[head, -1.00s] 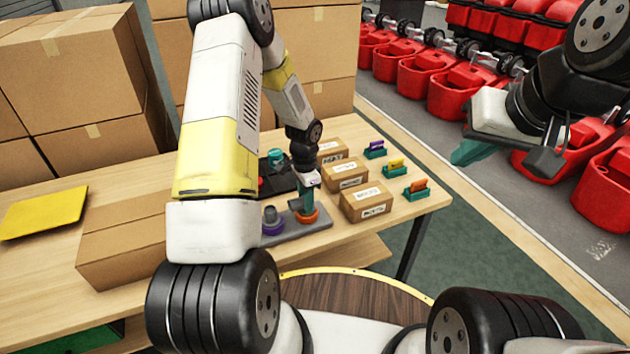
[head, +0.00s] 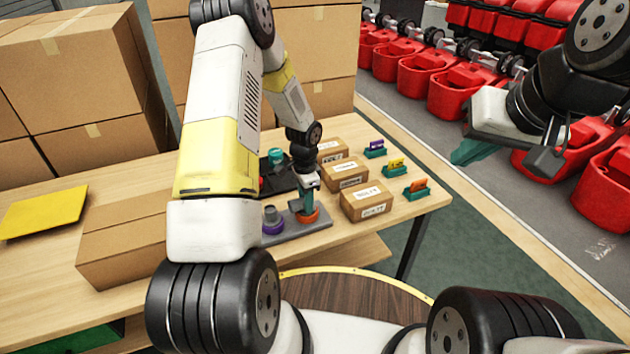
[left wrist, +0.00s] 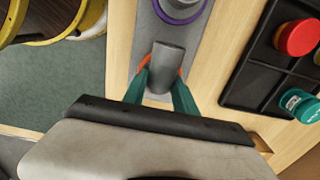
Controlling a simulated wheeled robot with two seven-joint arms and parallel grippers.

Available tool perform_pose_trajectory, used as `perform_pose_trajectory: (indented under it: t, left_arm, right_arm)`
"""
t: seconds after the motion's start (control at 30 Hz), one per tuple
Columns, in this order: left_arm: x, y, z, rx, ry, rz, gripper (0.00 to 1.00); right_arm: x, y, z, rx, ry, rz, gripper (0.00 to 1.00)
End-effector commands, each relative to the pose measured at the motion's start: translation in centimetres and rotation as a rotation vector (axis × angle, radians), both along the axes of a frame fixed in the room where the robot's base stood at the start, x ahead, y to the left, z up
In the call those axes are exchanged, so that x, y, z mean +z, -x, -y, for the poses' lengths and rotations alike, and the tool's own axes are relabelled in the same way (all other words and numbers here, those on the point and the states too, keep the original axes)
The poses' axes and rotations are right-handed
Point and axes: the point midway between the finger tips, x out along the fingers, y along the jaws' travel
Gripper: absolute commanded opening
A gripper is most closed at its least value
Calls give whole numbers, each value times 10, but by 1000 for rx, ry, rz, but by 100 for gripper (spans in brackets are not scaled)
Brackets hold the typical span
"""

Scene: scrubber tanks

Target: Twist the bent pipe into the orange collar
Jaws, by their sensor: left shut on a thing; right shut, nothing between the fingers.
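My left gripper (head: 306,201) points down at the grey base plate (head: 298,233). Its teal fingers are shut on the grey bent pipe (left wrist: 168,63), which shows between them in the left wrist view. The orange collar (head: 309,217) is on the plate directly below these fingers; slivers of it show on both sides of the pipe in the left wrist view (left wrist: 144,62). How deep the pipe sits in the collar is hidden. My right gripper (head: 470,151) is shut and empty, high at the right, away from the table.
A purple collar (head: 272,228) with a grey part stands left of the orange one. A black tray (left wrist: 262,75) holds red and teal caps. Small labelled boxes (head: 367,200) and several coloured parts in teal holders (head: 416,190) stand to the right. A large carton (head: 125,240) is left.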

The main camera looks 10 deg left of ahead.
Motion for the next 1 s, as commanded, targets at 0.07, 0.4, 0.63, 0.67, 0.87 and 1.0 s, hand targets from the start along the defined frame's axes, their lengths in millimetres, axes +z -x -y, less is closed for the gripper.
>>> perform_pose_trajectory:
  t: [0.07,0.4,0.63,0.67,0.87,1.0]
  left_arm:
    - [-1,0,0,0,0,0,0]
    - [-1,0,0,0,-1,1,45]
    - [-1,0,0,0,0,0,59]
    - [-1,0,0,0,0,0,59]
    - [-2,0,0,0,0,0,90]
    - [-2,0,0,0,0,0,99]
  right_arm:
    - [0,0,0,0,0,0,0]
    - [0,0,0,0,0,0,0]
    - [0,0,0,0,0,0,0]
    - [0,0,0,0,0,0,0]
    - [0,0,0,0,0,0,0]
    - [0,0,0,0,0,0,0]
